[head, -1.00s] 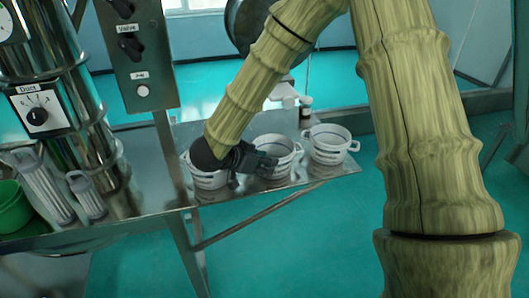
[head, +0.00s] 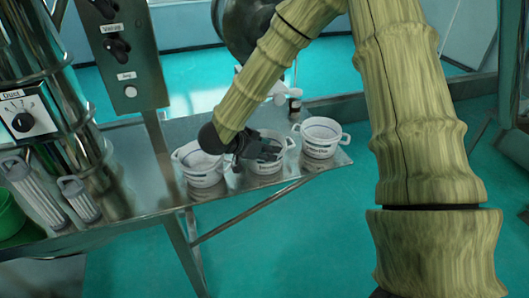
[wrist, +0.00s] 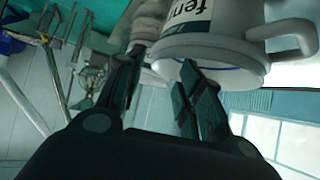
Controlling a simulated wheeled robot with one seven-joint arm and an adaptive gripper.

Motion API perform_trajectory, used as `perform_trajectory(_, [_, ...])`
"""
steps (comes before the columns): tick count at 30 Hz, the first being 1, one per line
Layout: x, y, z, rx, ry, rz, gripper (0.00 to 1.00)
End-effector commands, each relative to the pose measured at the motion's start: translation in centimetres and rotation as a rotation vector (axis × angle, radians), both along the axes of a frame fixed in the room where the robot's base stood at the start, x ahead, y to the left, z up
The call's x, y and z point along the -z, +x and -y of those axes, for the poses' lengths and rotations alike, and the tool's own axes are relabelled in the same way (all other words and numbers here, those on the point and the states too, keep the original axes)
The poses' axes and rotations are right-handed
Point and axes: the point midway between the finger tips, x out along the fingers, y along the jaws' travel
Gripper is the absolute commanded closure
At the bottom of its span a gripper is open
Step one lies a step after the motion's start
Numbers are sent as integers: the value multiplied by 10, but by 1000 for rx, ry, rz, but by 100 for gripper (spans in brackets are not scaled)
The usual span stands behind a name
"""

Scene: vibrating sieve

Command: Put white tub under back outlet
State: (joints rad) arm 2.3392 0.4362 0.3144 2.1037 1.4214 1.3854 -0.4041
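Three white two-handled tubs with dark labels stand on the metal shelf: a left tub (head: 199,168), a middle tub (head: 268,166) and a right tub (head: 321,142). My gripper (head: 266,150) is at the middle tub and hides part of its rim and mouth. In the wrist view, my gripper's dark fingers (wrist: 155,92) are spread apart with a visible gap. A large white tub (wrist: 215,42), with a label and a handle, fills the upper right there, close to the right finger; contact cannot be told. No outlet can be made out clearly.
A control panel (head: 122,55) on a post and a steel column with a dial box (head: 24,117) stand near. Floor is clear in front.

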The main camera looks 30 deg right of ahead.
Motion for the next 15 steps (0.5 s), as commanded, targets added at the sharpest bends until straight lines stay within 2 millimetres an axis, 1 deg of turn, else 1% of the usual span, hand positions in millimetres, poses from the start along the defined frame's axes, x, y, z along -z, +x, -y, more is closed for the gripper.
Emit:
perform_trajectory(1, [0,0,6,2,2,-2,63])
perform_trajectory(7, [14,3,23,2,1,-2,63])
perform_trajectory(10, [18,4,27,1,0,-1,63])
perform_trajectory(15, [20,4,28,1,0,-1,63])
